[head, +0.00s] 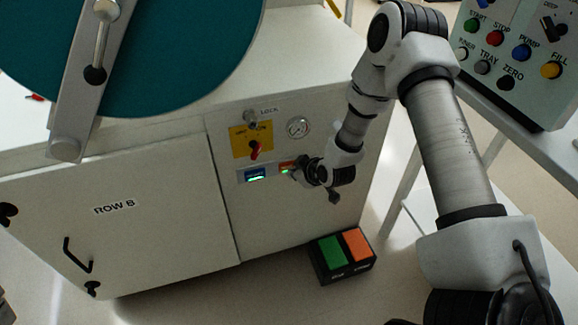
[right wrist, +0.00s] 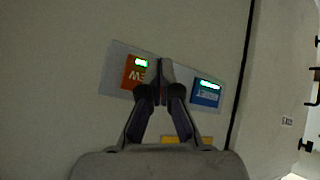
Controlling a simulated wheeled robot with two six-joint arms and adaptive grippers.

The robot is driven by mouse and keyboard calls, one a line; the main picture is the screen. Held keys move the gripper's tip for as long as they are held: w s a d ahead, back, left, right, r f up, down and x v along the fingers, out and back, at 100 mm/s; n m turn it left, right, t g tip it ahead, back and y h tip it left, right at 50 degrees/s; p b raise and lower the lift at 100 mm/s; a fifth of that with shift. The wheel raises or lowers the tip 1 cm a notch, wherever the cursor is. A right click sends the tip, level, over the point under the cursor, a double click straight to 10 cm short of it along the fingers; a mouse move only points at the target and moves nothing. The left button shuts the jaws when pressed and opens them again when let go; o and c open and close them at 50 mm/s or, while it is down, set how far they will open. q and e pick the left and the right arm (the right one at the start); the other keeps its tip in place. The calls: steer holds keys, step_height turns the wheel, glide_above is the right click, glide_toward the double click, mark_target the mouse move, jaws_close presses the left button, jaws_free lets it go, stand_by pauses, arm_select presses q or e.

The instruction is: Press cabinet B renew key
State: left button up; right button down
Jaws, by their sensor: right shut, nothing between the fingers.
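The cabinet marked ROW B (head: 115,206) has a small grey plate with two keys on its front. One is an orange key (head: 287,167) with a green light; the other is a blue key (head: 255,175), also lit green. In the right wrist view the orange key (right wrist: 132,73) carries partly hidden white lettering, and the blue key (right wrist: 207,93) is at right. My right gripper (head: 294,171) is shut and empty at the orange key, partly covering it. My left gripper is not in view.
A pedal box (head: 345,255) with green and orange pads is on the floor. A button console (head: 513,65) stands at upper right.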

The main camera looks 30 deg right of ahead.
steer(key=shift+s+a, duration=0.1)
steer(key=shift+s, duration=0.35)
steer(key=shift+s, duration=0.1)
steer(key=s+p, duration=0.1)
steer(key=s, duration=0.1)
steer(key=s+a+p, duration=0.1)
steer(key=s, duration=0.1)
steer(key=shift+s+a, duration=0.1)
steer(key=shift+s, duration=0.25)
stand_by(0.6)
